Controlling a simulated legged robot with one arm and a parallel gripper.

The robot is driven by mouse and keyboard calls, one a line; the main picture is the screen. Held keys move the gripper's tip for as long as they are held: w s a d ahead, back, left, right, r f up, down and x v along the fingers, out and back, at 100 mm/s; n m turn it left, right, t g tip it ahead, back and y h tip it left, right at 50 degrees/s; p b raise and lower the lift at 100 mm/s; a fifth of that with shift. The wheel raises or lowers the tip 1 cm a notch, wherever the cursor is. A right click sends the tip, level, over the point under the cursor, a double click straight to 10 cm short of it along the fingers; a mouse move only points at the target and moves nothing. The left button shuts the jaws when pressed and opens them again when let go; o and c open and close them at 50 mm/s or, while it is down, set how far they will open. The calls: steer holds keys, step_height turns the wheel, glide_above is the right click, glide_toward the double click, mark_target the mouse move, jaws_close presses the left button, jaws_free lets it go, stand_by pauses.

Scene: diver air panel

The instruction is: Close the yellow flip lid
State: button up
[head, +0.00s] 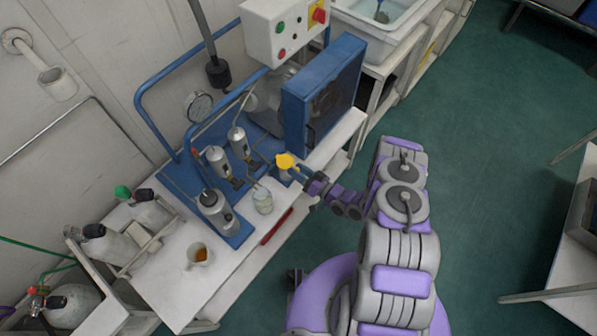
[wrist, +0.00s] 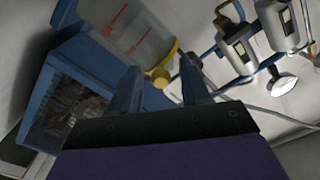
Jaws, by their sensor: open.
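The yellow flip lid (head: 286,160) shows near the right edge of the bench, at the tip of my arm. In the wrist view its yellow part (wrist: 162,74) sits at the end of a clear container (wrist: 128,32) with red markings. I cannot tell the lid's exact angle. My gripper (head: 302,173) is beside the lid in the head view. In the wrist view my gripper (wrist: 159,82) has its two fingers apart, with the yellow part showing between and beyond their tips. Whether a finger touches it is unclear.
A clear jar (head: 262,199), a red bar-like object (head: 277,227) and a mug (head: 197,254) are on the bench. Metal cylinders (head: 217,160) stand on the blue frame behind. A blue box (head: 322,95) rises close behind my gripper.

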steer(key=shift+a, duration=0.1)
steer(key=shift+c, duration=0.2)
jaws_close()
stand_by(0.5)
